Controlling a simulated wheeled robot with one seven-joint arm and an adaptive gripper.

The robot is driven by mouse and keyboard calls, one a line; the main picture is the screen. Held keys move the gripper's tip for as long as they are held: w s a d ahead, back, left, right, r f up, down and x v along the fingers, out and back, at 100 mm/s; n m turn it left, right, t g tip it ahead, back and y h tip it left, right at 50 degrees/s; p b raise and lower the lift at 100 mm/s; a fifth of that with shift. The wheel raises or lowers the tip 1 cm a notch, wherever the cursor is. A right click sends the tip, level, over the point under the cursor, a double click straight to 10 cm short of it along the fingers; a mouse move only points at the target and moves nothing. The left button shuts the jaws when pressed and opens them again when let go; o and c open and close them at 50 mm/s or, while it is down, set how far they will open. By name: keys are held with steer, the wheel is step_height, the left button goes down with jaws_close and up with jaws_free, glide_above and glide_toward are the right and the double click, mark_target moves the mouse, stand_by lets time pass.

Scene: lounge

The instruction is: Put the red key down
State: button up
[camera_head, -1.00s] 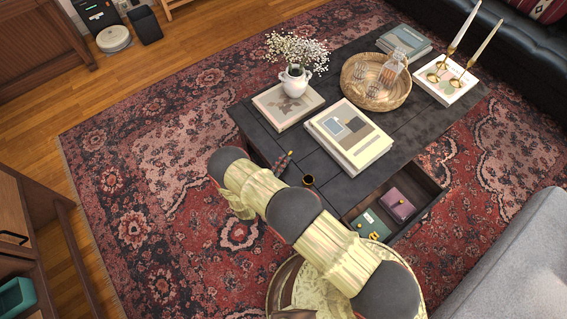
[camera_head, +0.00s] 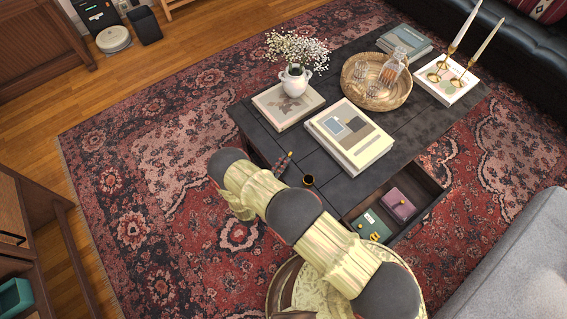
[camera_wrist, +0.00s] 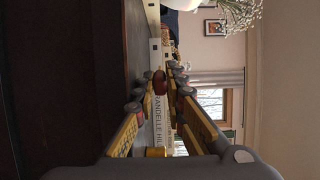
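A small red object (camera_wrist: 158,82), which may be the red key, shows between my fingertips in the wrist view. My gripper (camera_wrist: 158,88) has its two yellow-sided fingers apart, with narrow gaps on both sides of the red object. I cannot tell whether it touches a finger or lies beyond them. In the head view my arm reaches to the near left edge of the dark coffee table (camera_head: 408,146).
A book stack (camera_head: 348,137), a flower vase (camera_head: 295,80) on another book and a round wicker tray (camera_head: 376,91) stand on the table. A drawer (camera_head: 424,211) is open, holding a purple box (camera_head: 398,204) and a green item (camera_head: 368,226). Bare tabletop lies beside the stack.

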steer(key=shift+r+p, duration=0.6)
steer(key=shift+p, duration=0.15)
steer(key=p+v, duration=0.2)
steer(key=v, duration=1)
steer(key=w+d+r+m+g+h, duration=0.25)
steer(key=r+m, duration=0.25)
steer(key=r, duration=0.3)
steer(key=w+d+r+m+g+h, duration=0.1)
steer(key=w+d+r+m+g, duration=0.2)
steer(key=r+m, duration=0.4)
steer(key=s+d+r+m+g+y, duration=0.1)
steer(key=d+r+m+g, duration=0.4)
steer(key=r, duration=0.4)
steer(key=s+d+r+m+g+y, duration=0.1)
steer(key=d+r+m+g, duration=0.2)
steer(key=r+m, duration=0.5)
steer(key=s+d+r+m+t+y, duration=0.1)
steer(key=s+d+r+m+y, duration=0.2)
steer(key=s+r+m, duration=0.3)
steer(key=s+d+r+m+t+y, duration=0.1)
steer(key=s+d+r+m+y, duration=0.2)
steer(key=s+r+m, duration=0.4)
steer(key=s+d+r+m+t+y, duration=0.2)
steer(key=s+r+m+y, duration=0.3)
steer(key=r, duration=0.8)
steer(key=s+d+m, duration=0.1)
steer(key=s+m, duration=0.1)
steer(key=m, duration=0.2)
steer(key=shift+s+d, duration=0.2)
